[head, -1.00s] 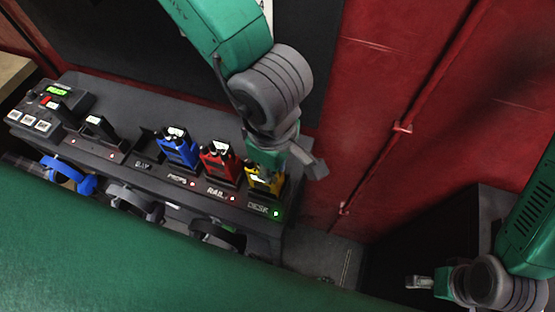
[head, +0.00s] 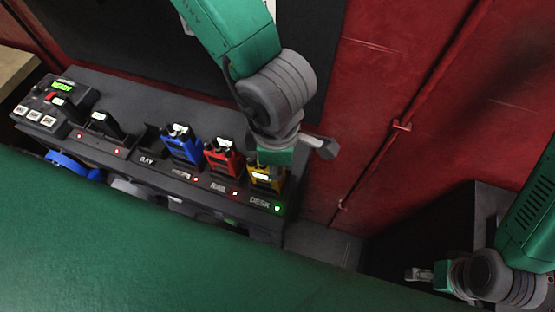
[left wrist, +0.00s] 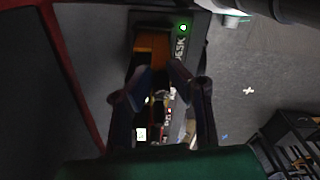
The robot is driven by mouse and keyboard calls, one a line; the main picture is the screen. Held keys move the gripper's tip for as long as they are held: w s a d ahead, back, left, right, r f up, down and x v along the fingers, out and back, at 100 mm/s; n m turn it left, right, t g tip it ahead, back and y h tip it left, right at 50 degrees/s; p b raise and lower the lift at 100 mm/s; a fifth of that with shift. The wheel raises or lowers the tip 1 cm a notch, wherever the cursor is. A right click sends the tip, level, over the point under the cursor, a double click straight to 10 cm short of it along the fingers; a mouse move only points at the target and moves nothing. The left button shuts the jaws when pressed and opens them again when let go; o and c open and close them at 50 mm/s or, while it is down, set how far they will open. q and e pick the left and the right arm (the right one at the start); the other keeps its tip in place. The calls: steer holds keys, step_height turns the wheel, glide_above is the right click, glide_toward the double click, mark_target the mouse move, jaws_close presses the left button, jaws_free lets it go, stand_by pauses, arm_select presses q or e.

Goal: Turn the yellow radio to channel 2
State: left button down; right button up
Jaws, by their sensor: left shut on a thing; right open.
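The yellow radio (head: 268,179) stands upright in the DESK slot at the right end of the grey console, with a lit display and a green light in front. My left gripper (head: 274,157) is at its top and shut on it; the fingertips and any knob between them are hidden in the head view. In the left wrist view the fingers (left wrist: 160,100) reach down around the dark, orange-tinted radio (left wrist: 152,45). The channel number cannot be read. My right gripper (head: 418,275) is open and empty at the lower right, far from the console.
A red radio (head: 223,159) and a blue radio (head: 182,146) stand left of the yellow one, close to my left gripper. The BAY slot (head: 150,140) looks empty. A button box (head: 52,108) with a green display is at the console's far left. A red wall rises on the right.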

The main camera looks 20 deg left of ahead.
arm_select(q)
steer(key=c, duration=1.5)
jaws_free()
steer(key=shift+c, duration=0.2)
steer(key=shift+r, duration=0.4)
step_height(320, 180, up, 11)
